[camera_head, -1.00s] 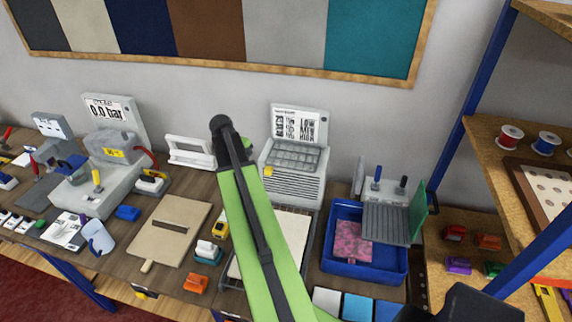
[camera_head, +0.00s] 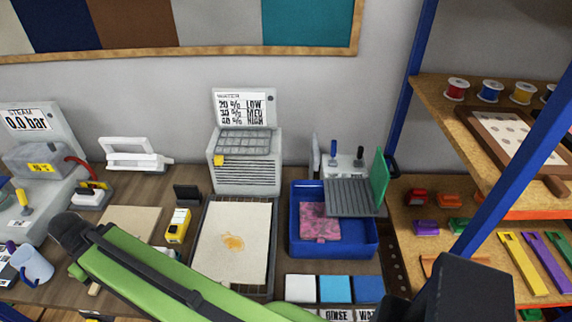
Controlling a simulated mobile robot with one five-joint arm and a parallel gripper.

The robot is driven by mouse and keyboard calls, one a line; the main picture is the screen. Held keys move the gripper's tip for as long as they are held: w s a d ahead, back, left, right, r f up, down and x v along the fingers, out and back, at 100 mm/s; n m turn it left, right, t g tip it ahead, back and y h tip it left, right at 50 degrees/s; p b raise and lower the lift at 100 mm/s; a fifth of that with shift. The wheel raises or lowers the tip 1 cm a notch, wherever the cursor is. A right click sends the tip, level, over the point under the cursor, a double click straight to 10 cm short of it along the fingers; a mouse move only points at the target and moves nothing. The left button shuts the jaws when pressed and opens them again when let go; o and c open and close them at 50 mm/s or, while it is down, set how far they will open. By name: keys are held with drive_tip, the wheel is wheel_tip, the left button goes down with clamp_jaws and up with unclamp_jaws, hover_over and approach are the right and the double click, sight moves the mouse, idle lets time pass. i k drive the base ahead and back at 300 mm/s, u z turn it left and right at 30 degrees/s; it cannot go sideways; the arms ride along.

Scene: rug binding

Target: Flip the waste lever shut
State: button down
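Behind the blue tub (camera_head: 334,254) stands a small grey unit (camera_head: 344,166) with two upright levers, a blue one (camera_head: 334,150) and a black one (camera_head: 360,153). I cannot read a label that tells which is the waste lever. A grey ribbed plate (camera_head: 350,198) and a green panel (camera_head: 379,178) are at the tub's right side, in front of the unit. A pink patterned cloth lies in the tub. My green arm reaches across the lower left, its dark joint far left of the levers. I make out no gripper fingers.
A grey machine (camera_head: 245,160) with a percent chart stands left of the tub, behind a tray (camera_head: 208,225) holding a stained beige sheet. White and blue tiles (camera_head: 335,289) lie in front. A blue shelf post (camera_head: 408,90) and shelves stand right.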

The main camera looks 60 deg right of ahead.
sight(360, 148)
drive_tip(key=u, duration=0.2)
drive_tip(key=k, duration=1.3)
drive_tip(key=u, duration=0.35)
drive_tip(key=i, duration=0.45)
